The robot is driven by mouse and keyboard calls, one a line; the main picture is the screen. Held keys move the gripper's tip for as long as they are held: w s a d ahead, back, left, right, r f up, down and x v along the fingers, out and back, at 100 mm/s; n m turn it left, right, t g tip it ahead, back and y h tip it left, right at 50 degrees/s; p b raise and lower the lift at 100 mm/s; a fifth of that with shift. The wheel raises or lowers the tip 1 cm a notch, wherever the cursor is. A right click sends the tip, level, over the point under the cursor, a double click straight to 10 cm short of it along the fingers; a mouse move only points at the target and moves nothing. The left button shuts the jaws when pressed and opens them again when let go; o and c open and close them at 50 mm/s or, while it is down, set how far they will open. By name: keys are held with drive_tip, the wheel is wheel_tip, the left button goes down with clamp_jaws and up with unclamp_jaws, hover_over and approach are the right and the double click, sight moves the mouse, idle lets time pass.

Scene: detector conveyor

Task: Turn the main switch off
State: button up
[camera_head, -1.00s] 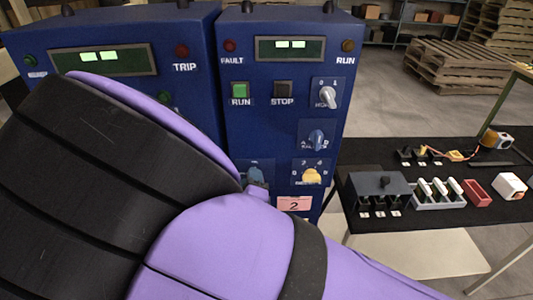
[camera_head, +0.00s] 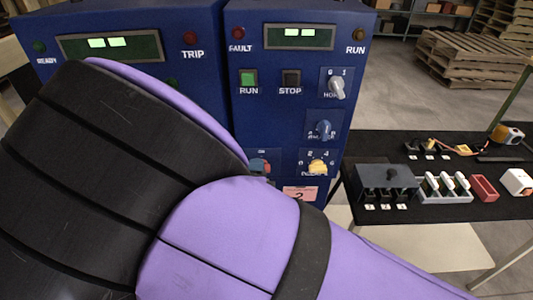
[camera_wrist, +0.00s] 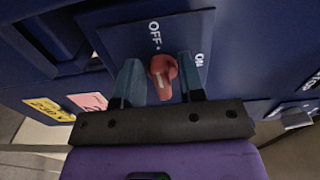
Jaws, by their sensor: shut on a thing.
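The main switch is a red rotary knob (camera_wrist: 164,68) on a dark blue plate (camera_wrist: 120,30) marked OFF at the upper left and ON at the right in the wrist view. My gripper (camera_wrist: 160,76) has one teal finger on each side of the knob and is shut on it. I cannot tell exactly which mark the knob points to. In the head view a bit of the red knob (camera_head: 264,163) shows low on the right blue cabinet (camera_head: 270,125). My arm hides most of the gripper there.
A black table (camera_head: 390,147) with small parts stands to the right.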

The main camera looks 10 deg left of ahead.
drive_tip(key=shift+f, duration=0.1)
drive_tip(key=o, duration=0.6)
drive_tip(key=shift+c, duration=0.2)
drive_tip(key=shift+s, duration=0.1)
drive_tip(key=v, duration=1)
drive_tip(key=shift+s+d, duration=0.2)
drive_tip(key=shift+s, duration=0.05)
